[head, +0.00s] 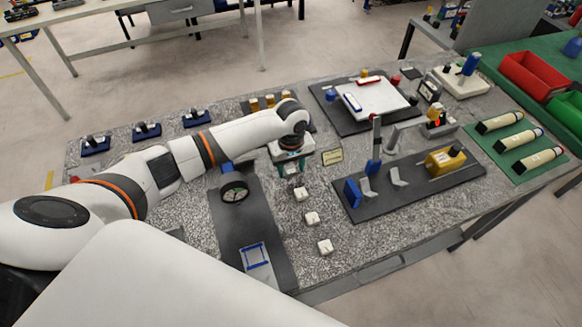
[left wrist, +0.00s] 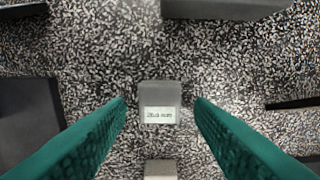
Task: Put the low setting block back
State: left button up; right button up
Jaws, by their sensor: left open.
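I cannot tell from the head view which is the low one. My left gripper (head: 292,170) is open and empty, pointing down by the far end of this row. In the left wrist view, a grey block with a white label (left wrist: 160,103) shows between the green fingertips, apart from both. Its print is too small to read surely. Part of another block (left wrist: 160,170) shows below it. My right gripper is out of view.
A dark plate (head: 228,222) with a round black-rimmed part (head: 234,191) and a blue frame (head: 256,256) lies left of the blocks. A small sign (head: 332,157) stands right of the gripper. Another dark fixture plate (head: 400,195) lies right. Bench around the blocks is clear.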

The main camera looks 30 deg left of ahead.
aim_at(291, 171)
pick_arm(q)
notch_tip(291, 171, up, 12)
jog(key=b, duration=0.1)
jog(key=shift+f, duration=0.15)
jog(key=shift+f, duration=0.1)
dwell(0.5)
